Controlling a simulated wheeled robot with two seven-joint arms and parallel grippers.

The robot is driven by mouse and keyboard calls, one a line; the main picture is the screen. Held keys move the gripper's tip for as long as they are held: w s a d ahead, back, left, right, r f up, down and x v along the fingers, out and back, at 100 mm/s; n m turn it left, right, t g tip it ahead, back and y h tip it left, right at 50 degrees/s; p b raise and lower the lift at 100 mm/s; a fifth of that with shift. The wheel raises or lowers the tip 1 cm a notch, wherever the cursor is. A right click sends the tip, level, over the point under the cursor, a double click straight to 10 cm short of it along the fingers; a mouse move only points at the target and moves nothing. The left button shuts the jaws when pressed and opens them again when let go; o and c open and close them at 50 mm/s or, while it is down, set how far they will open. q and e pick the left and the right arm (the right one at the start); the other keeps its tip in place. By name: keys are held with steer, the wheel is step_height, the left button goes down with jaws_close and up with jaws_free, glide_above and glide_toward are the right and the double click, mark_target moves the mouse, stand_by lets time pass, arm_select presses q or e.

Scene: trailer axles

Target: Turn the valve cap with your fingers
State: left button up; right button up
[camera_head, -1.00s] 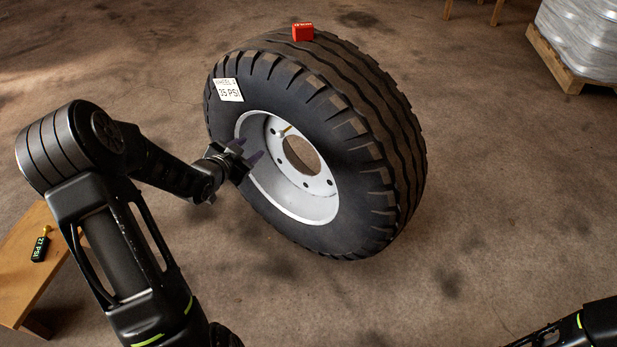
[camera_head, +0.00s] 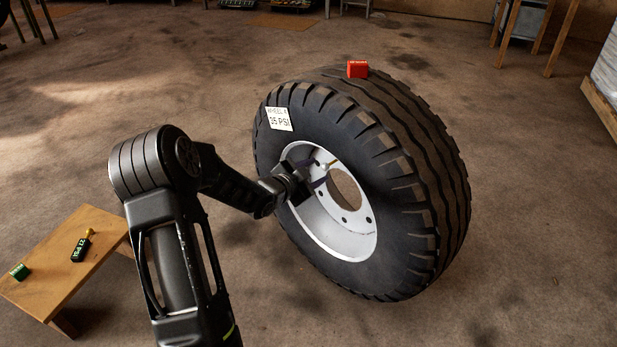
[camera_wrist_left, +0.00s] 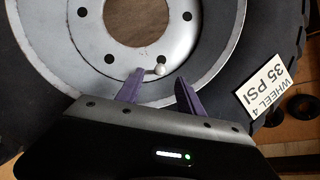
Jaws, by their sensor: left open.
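The valve cap (camera_wrist_left: 160,69) is a small pale knob at the end of a short stem on the silver rim (camera_wrist_left: 70,60). In the head view the valve (camera_head: 332,162) is small, close to my left fingertips. My left gripper (camera_head: 319,171) is at the rim face with its purple fingers apart and nothing held. In the left wrist view the gripper (camera_wrist_left: 160,78) has the cap at its fingertips, nearer the left finger. I cannot tell whether that finger touches it. The wheel (camera_head: 410,170) stands tilted, with a "WHEEL 4, 35 PSI" label (camera_head: 279,119). My right gripper is out of view.
The floor around the wheel is clear.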

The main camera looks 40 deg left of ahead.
mark_target(324, 168)
arm_select(q)
steer(key=shift+b+x, duration=0.35)
steer(key=shift+x, duration=1.55)
steer(key=shift+c, duration=0.6)
steer(key=shift+d, duration=0.1)
jaws_close()
steer(key=c, duration=0.5)
jaws_free()
jaws_close()
